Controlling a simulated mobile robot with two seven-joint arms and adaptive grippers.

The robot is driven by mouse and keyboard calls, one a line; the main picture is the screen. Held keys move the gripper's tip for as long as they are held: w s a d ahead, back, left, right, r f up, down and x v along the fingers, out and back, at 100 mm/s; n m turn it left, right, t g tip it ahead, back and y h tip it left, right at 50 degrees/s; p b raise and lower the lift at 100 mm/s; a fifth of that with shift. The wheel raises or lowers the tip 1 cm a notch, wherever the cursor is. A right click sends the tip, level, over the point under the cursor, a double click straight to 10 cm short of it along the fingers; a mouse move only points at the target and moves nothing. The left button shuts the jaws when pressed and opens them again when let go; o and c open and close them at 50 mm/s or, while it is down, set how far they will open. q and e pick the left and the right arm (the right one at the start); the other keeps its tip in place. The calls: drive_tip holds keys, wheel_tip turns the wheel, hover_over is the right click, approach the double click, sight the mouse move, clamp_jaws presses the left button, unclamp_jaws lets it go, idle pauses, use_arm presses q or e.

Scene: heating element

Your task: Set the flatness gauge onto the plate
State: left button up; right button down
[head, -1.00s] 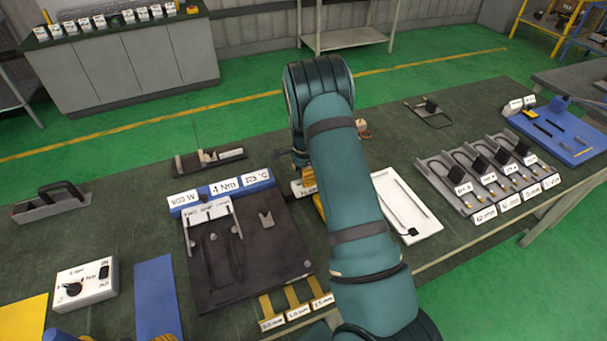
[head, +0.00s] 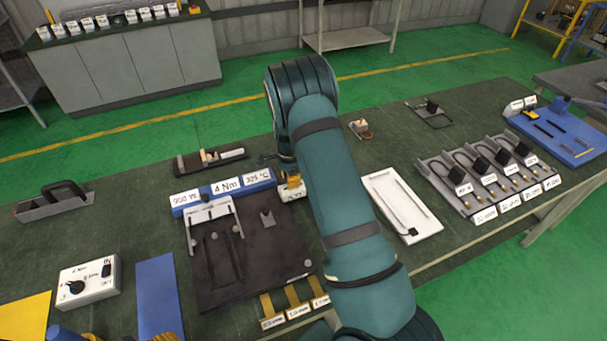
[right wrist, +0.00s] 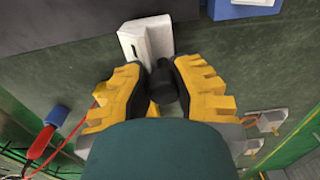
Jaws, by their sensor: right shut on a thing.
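My right gripper (head: 292,182) is beyond the back right corner of the dark plate (head: 270,285), partly hidden by my arm. In the right wrist view its yellow fingers (right wrist: 160,85) are shut on a black knob-like grip. A white block (right wrist: 147,40) with a dark slot shows just beyond the fingertips. This looks like the flatness gauge, and in the head view its white labelled face (head: 292,194) shows below the fingers. I cannot tell whether it touches the table. Only yellow edges that look like my left gripper show at the bottom left of the head view.
A blue label block (head: 262,181) runs along the plate's back edge, with a white bracket (head: 212,212) on the plate. A white tray (head: 400,203) lies to the right. A control box (head: 88,284) stands left. Several yellow-handled tabs line the plate's front.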

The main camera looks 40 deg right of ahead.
sight(279, 188)
drive_tip(key=shift+w+a, duration=0.35)
drive_tip(key=shift+a, duration=0.5)
drive_tip(key=shift+w+a, duration=0.35)
drive_tip(key=shift+a, duration=0.5)
drive_tip(key=c, duration=0.9)
unclamp_jaws()
drive_tip(key=shift+w+a, duration=0.1)
drive_tip(key=shift+o, duration=0.6)
drive_tip(key=shift+w+f, duration=0.1)
wheel_tip(279, 188, up, 12)
